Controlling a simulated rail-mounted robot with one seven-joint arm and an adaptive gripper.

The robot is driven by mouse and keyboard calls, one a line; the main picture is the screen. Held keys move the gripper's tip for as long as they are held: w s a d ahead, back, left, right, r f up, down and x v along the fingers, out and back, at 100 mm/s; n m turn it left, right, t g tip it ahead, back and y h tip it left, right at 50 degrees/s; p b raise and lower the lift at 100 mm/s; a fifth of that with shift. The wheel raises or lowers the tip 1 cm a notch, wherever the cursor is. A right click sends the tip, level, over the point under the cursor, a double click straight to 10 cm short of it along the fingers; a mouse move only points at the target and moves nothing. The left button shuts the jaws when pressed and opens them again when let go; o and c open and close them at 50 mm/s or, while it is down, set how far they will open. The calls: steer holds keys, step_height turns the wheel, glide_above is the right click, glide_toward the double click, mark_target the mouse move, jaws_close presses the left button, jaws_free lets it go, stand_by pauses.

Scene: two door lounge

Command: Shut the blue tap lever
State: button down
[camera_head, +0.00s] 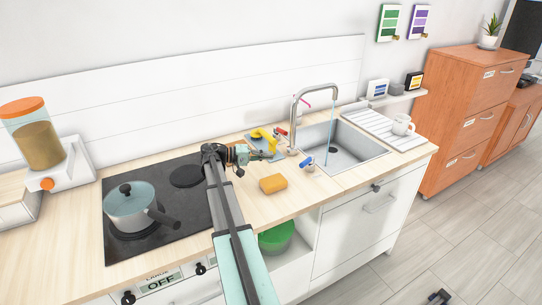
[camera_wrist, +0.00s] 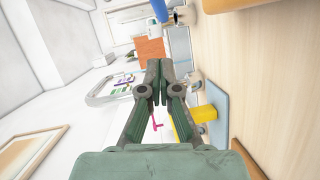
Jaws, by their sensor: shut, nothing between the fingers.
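The blue tap lever (camera_head: 307,163) is at the front left rim of the sink, on a light base. A blue piece, likely the same lever, shows at the top edge of the wrist view (camera_wrist: 160,9). A red lever (camera_head: 281,132) is behind it, left of the silver tap (camera_head: 295,108). A pale blue water stream (camera_head: 331,125) falls from the spout into the sink (camera_head: 352,150). My gripper (camera_head: 255,156) is over the counter, left of the blue lever and apart from it. In the wrist view my gripper (camera_wrist: 157,75) is shut and empty.
A yellow object (camera_head: 262,134) on a blue board (camera_wrist: 219,102) lies close to my gripper. An orange sponge (camera_head: 273,184) lies on the front counter. The hob with a lidded pot (camera_head: 130,204) is left.

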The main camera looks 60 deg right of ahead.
mark_target(306, 162)
steer(key=p+x, duration=0.2)
steer(key=x, duration=0.6)
steer(key=shift+s+r+p, duration=0.1)
steer(key=shift+r+p, duration=0.05)
steer(key=shift+p, duration=0.25)
steer(key=shift+s+a+f+p, duration=0.1)
steer(key=shift+s+p, duration=0.15)
steer(key=shift+s, duration=0.35)
steer(key=shift+s+a+f+p, duration=0.1)
steer(key=shift+s+p, duration=0.15)
steer(key=shift+s, duration=0.3)
steer(key=shift+s+f, duration=0.3)
steer(key=shift+s, duration=0.35)
steer(key=shift+s, duration=0.15)
